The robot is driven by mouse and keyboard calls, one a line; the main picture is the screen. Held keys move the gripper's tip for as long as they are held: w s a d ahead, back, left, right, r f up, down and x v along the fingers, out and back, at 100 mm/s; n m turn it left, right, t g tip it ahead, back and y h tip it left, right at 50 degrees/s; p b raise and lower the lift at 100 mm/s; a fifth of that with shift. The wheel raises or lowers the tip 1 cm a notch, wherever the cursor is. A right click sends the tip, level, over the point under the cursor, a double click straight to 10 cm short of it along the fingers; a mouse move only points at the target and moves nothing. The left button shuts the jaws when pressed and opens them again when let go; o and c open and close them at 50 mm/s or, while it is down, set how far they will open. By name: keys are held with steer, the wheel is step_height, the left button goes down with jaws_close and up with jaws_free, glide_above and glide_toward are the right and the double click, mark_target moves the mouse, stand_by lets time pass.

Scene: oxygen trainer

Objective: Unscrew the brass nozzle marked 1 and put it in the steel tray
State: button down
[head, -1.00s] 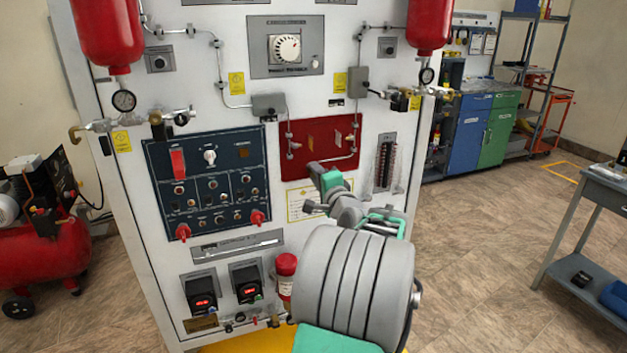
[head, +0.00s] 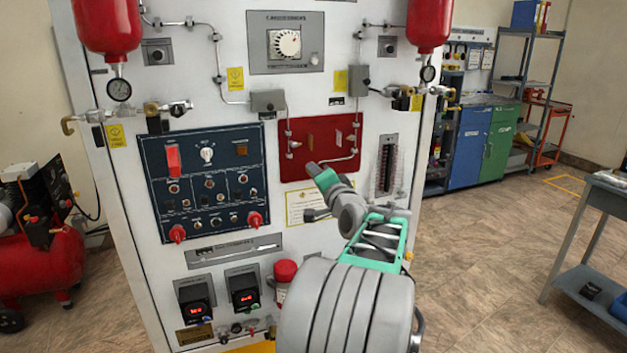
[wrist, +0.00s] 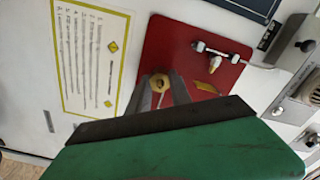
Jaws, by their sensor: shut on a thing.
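My gripper (wrist: 160,92) is shut on a small brass hex nozzle (wrist: 160,82), which sits between the fingertips in the wrist view. The nozzle shows in front of the lower edge of a red panel (wrist: 195,35). I see no fitting joined to it, but what lies behind it is hidden. I cannot read a number on it. A steel tray is not recognisable in either view.
A fitting with a pale tip (wrist: 215,64) stands out from the red panel. A dark blue switch panel (head: 205,180) is to the left. A flow meter (head: 387,165) is on the right. A grey table (head: 605,190) stands at the far right, with open floor between.

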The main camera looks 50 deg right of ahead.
steer(key=shift+f, duration=0.1)
steer(key=shift+f+n+b, duration=0.15)
steer(key=shift+n+b, duration=0.15)
steer(key=shift+b, duration=0.4)
steer(key=shift+f+n+b, duration=0.1)
steer(key=shift+n+b, duration=0.7)
steer(key=shift+b, duration=0.35)
steer(key=shift+n+b, duration=0.5)
steer(key=shift+b, duration=0.15)
steer(key=shift+r, duration=0.35)
